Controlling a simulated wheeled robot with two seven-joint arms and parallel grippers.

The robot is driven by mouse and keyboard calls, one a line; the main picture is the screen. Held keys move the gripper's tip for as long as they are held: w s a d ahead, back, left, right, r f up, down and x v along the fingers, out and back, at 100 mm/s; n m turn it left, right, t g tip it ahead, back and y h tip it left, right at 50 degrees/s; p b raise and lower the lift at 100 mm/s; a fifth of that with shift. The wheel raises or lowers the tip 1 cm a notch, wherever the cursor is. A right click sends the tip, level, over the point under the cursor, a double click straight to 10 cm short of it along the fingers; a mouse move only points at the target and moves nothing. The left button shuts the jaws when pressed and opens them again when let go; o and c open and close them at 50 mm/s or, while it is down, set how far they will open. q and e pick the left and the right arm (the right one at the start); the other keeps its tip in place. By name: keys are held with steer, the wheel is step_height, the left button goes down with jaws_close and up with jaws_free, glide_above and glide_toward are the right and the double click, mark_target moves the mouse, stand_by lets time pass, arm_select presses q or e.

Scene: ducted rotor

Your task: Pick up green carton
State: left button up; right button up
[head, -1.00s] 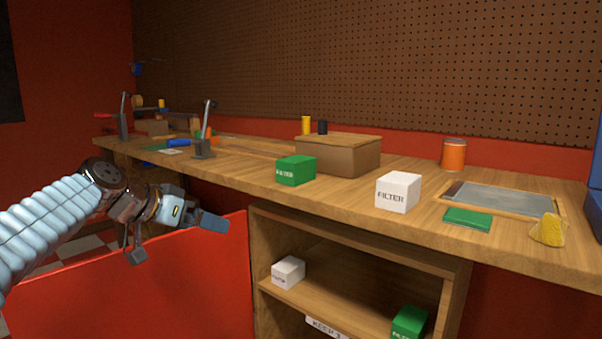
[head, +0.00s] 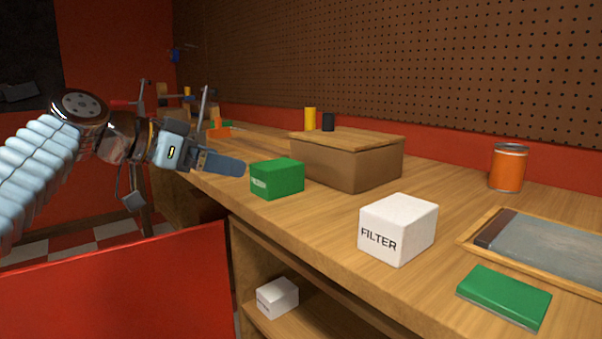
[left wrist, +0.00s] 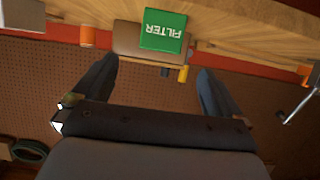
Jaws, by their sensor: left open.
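The green carton (head: 277,179) stands on the front edge of the wooden bench, its label facing forward. In the left wrist view the green carton (left wrist: 163,31) shows upside down with the word FILTER, ahead of and between the open fingers. My left gripper (head: 222,163) is open and empty, just left of the carton and apart from it. Its two spread fingers show in the left wrist view (left wrist: 158,85). My right gripper is not in view.
A brown box (head: 345,165) sits behind the green carton. An orange can (head: 507,167) stands near the back. Another white carton (head: 277,298) is on the shelf below.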

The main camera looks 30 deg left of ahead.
mark_target(277, 174)
arm_select(q)
steer(key=x, duration=1.4)
steer(key=shift+b, duration=0.4)
steer(key=c, duration=1.1)
steer(key=shift+c, duration=0.4)
steer(key=shift+r, duration=0.1)
